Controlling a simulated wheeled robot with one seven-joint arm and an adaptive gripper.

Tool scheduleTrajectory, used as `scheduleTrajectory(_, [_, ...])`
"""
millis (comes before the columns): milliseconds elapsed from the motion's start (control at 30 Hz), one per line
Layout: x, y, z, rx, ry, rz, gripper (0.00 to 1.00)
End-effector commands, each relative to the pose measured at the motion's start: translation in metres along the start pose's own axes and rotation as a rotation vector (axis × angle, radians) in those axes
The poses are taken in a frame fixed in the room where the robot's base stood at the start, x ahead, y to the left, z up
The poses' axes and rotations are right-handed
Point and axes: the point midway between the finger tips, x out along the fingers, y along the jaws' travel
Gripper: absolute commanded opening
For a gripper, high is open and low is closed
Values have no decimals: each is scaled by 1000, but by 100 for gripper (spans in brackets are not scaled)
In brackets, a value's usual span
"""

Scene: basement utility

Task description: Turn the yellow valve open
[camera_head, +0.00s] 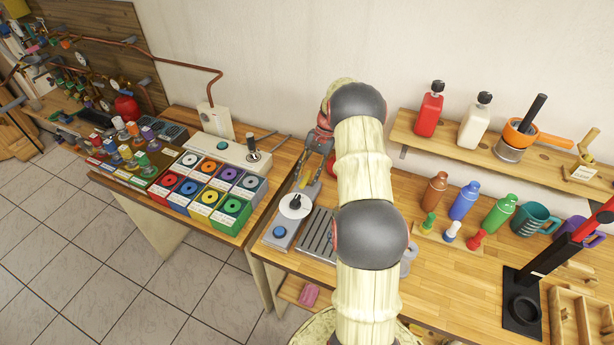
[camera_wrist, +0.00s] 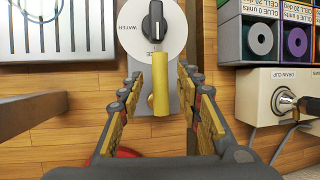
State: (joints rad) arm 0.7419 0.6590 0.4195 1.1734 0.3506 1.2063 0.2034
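The yellow valve shows in the wrist view as a yellow bar-like handle (camera_wrist: 161,88) on a grey base, just below a white dial with a black knob (camera_wrist: 155,22). In the head view the small yellow handle (camera_head: 304,181) lies behind the white dial (camera_head: 296,205), near my gripper (camera_head: 318,150). In the wrist view my gripper (camera_wrist: 161,78) is open, with one finger on each side of the yellow handle and visible gaps between. I cannot tell its height above the handle. My arm hides part of the bench in the head view.
A slotted metal tray (camera_head: 318,236) and a blue button (camera_head: 279,232) are near the dial. Left stand coloured bins (camera_head: 213,188) and a white box with a lever (camera_head: 228,150). Bottles and cups stand at right. A wall shelf (camera_head: 480,146) holds more bottles.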

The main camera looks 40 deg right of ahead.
Motion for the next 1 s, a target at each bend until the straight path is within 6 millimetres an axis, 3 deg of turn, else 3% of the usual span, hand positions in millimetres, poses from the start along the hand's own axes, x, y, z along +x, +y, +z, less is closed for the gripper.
scheduleTrajectory(267, [-19,0,-1,0,3,-1,34])
scheduleTrajectory(700, [-102,0,-1,1,1,0,34])
scheduleTrajectory(1000, [-120,0,-1,0,0,0,34])
